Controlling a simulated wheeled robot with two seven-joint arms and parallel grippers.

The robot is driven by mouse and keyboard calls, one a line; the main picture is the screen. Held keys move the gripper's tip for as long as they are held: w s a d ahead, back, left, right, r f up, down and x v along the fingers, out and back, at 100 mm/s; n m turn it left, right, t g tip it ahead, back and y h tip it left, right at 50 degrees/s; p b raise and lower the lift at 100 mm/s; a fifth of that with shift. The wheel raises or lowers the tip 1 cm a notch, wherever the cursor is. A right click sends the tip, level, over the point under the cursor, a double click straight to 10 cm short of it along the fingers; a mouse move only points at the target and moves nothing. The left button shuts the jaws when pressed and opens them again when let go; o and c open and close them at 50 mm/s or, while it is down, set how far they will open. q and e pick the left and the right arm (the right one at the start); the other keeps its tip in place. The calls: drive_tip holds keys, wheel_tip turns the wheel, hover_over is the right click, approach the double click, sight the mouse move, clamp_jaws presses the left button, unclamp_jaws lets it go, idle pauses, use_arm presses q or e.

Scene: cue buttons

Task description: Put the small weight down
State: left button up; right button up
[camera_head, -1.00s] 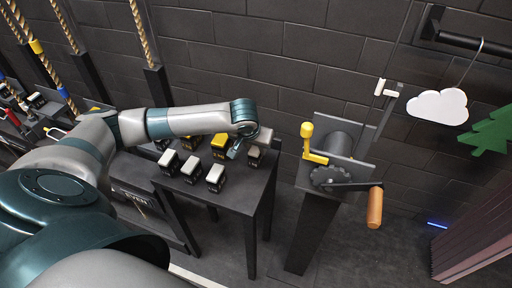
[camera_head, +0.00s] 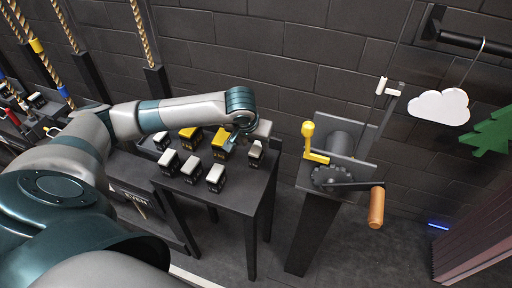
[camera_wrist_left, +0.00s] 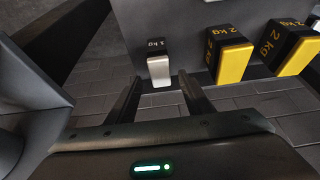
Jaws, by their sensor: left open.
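The small weight is a block with a pale silver face and a black part marked 1 kg (camera_wrist_left: 159,68). In the left wrist view it stands on the dark table, just beyond and between my left fingertips. In the head view it appears to be the pale-topped block (camera_head: 256,150) near the table's right edge. My left gripper (camera_wrist_left: 160,88) is open, with nothing between its fingers. In the head view my left gripper (camera_head: 240,138) is beside the weight, partly hidden by my wrist. My right gripper is not in view.
Yellow 2 kg weights (camera_wrist_left: 232,62) stand close to the small weight. Several white-topped weights (camera_head: 192,168) share the table (camera_head: 238,196). A crank winch (camera_head: 335,178) with an orange handle stands on a post to the right, across a gap.

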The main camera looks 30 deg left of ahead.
use_arm(q)
drive_tip(key=v, duration=0.7)
drive_tip(key=shift+b, duration=0.4)
drive_tip(key=shift+s+d, duration=0.1)
drive_tip(key=s+d+f+m+h, duration=0.3)
drive_tip(key=s+d+f+m, duration=0.2)
drive_tip(key=s+d+f, duration=1)
drive_tip(key=s+a+f+y, duration=0.2)
drive_tip(key=s+f, duration=0.3)
drive_tip(key=s, duration=0.8)
wheel_tip(320, 180, down, 31)
drive_tip(key=s+g, duration=0.2)
drive_tip(key=s+a+f, duration=0.1)
drive_tip(key=s+f, duration=0.7)
drive_tip(key=s+a+f+g, duration=0.1)
drive_tip(key=s+a+f, duration=0.1)
drive_tip(key=s+f, duration=0.5)
drive_tip(key=s, duration=0.2)
drive_tip(key=shift+s+a+f, duration=0.35)
